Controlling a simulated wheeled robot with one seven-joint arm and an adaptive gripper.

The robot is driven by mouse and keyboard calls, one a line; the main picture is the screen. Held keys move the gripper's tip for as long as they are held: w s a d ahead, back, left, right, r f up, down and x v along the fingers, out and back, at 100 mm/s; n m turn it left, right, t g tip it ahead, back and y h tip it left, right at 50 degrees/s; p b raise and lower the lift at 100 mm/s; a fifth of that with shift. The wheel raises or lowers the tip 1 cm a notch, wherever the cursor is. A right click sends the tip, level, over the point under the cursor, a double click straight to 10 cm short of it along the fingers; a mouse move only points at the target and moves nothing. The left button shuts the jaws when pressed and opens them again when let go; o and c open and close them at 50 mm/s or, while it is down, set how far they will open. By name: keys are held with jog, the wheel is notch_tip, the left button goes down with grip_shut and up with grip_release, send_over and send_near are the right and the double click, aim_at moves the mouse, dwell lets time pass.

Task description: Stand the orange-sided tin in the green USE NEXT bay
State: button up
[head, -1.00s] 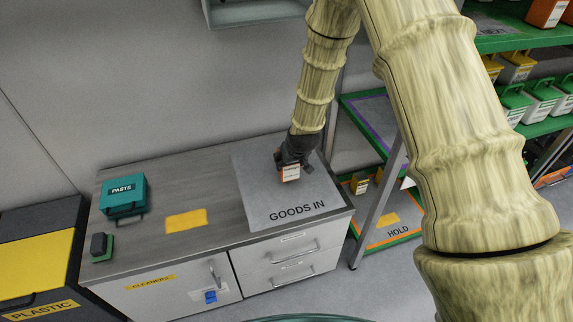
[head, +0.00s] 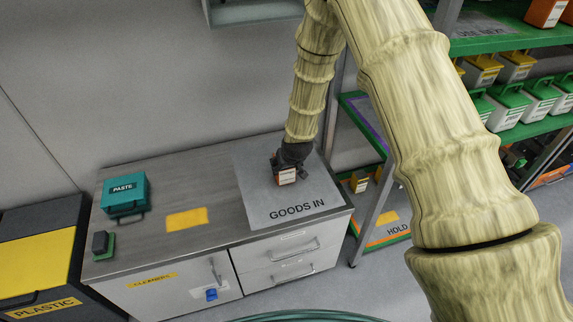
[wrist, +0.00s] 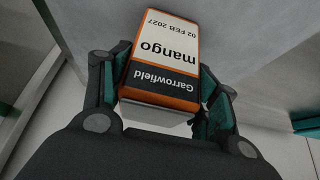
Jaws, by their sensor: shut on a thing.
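My gripper (head: 287,162) is shut on the orange-sided tin (head: 286,177) over the grey GOODS IN mat (head: 310,195). In the wrist view the tin (wrist: 162,58) sits between the two fingers, its white label reading Garrowfield, mango, 02 FEB 2027, upside down in the picture. Orange shows along its edges. I cannot tell whether its base touches the mat. The USE NEXT bay (head: 482,27) is a grey marked area on a green shelf at the upper right, partly hidden by my arm and a shelf post.
The counter holds a teal PASTE box (head: 124,192), a yellow patch (head: 187,219) and a small dark block (head: 100,242). A rack (head: 505,45) at right carries several green- and yellow-lidded tubs. A HOLD area (head: 388,231) lies low beside the counter.

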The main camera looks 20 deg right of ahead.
jog(key=shift+f, duration=0.1)
jog(key=o, duration=1.3)
jog(key=shift+o, duration=0.7)
